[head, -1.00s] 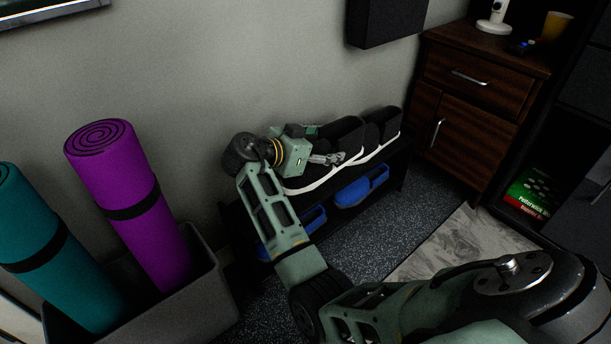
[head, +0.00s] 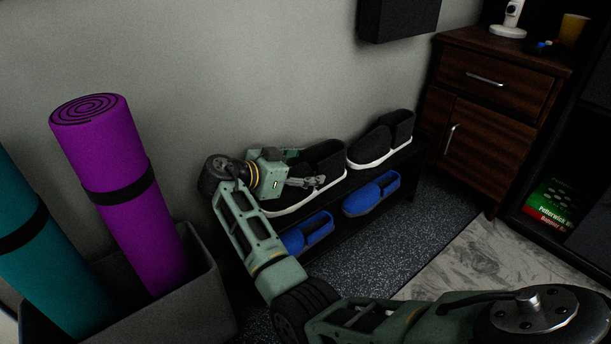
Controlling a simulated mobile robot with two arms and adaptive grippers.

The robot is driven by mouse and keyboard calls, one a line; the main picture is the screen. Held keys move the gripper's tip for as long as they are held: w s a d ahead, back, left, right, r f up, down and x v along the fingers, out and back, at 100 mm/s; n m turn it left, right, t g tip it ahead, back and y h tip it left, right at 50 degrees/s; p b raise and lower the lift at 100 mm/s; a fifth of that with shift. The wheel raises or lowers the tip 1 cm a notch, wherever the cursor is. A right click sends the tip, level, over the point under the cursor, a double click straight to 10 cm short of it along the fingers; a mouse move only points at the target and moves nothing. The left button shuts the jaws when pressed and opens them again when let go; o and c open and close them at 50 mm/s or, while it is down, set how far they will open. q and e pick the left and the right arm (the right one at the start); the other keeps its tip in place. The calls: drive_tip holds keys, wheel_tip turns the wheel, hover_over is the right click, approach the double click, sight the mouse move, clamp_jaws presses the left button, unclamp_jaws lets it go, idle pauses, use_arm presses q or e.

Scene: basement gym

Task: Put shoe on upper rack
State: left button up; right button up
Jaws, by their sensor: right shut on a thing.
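My right gripper (head: 305,182) is shut on a black shoe (head: 325,158) with a white sole, at the upper level of the dark shoe rack (head: 408,160). The arm and gripper hide part of this shoe. I cannot tell whether its sole touches the upper shelf. A second black shoe (head: 381,140) with a white sole sits on the upper shelf to the right, with a small gap between the two. My left gripper is not in view.
Blue shoes (head: 371,195) are on the lower shelf. A grey bin (head: 190,308) with a purple mat (head: 118,190) and a teal mat (head: 35,250) stands left. A wooden cabinet (head: 490,110) stands right of the rack. Dark floor lies in front.

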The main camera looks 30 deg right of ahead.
sight(294, 171)
drive_tip(key=o, duration=1.7)
drive_tip(key=shift+f, duration=0.1)
drive_tip(key=p+v, duration=0.2)
drive_tip(key=v, duration=0.1)
drive_tip(key=p+v, duration=0.2)
drive_tip(key=v, duration=0.1)
drive_tip(key=shift+a+r, duration=0.15)
drive_tip(key=shift+r, duration=0.2)
drive_tip(key=shift+a+r, duration=0.1)
drive_tip(key=shift+a, duration=0.4)
